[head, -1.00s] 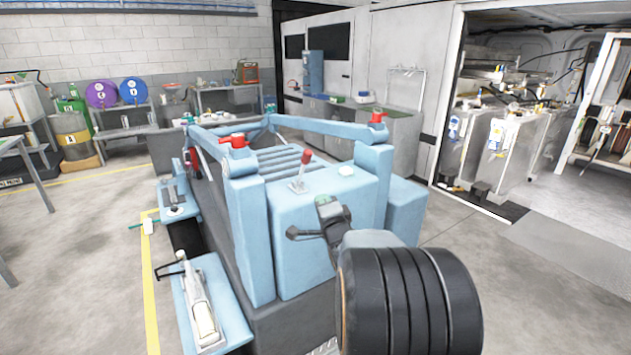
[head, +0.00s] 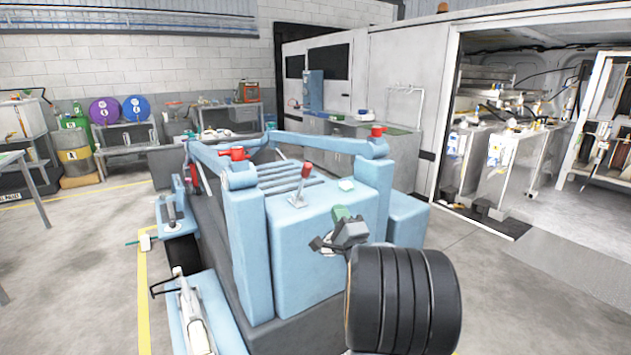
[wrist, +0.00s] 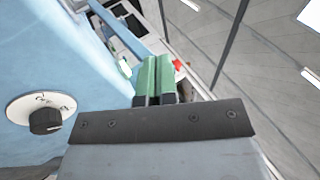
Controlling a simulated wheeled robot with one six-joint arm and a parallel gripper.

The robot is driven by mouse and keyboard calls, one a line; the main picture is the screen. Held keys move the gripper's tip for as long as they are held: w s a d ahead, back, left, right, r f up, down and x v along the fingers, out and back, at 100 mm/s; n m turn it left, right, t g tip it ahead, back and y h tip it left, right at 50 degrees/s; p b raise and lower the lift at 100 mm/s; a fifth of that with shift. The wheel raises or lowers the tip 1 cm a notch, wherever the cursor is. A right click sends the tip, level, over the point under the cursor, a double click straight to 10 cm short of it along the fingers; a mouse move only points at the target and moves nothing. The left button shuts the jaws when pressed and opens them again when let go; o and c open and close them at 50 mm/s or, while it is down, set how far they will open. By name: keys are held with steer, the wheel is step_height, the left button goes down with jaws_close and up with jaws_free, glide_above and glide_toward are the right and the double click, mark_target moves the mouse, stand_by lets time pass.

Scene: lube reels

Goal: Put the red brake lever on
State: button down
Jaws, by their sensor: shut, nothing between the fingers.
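The red brake lever (head: 303,184), a thin stem with a red knob on a pale base plate, stands on top of the blue machine (head: 290,240). Its stem leans slightly to the right. My gripper (head: 341,212), with green fingertips, is to the right of and nearer than the lever, by the machine's front face, and does not appear to touch the lever. In the wrist view, the green fingers (wrist: 154,78) are together with nothing between them. I cannot make out the lever in the wrist view.
Blue posts with red caps (head: 237,154) flank the machine top. A white dial with a black knob (wrist: 45,121) sits on a blue face beside my gripper. Open floor (head: 520,310) lies to the right.

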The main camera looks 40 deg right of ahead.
mark_target(302, 183)
steer(key=w+r+p, duration=0.2)
steer(key=w+r, duration=0.3)
steer(key=w, duration=0.5)
steer(key=shift+w+r, duration=0.25)
steer(key=shift+r, duration=0.05)
steer(key=shift+r, duration=0.1)
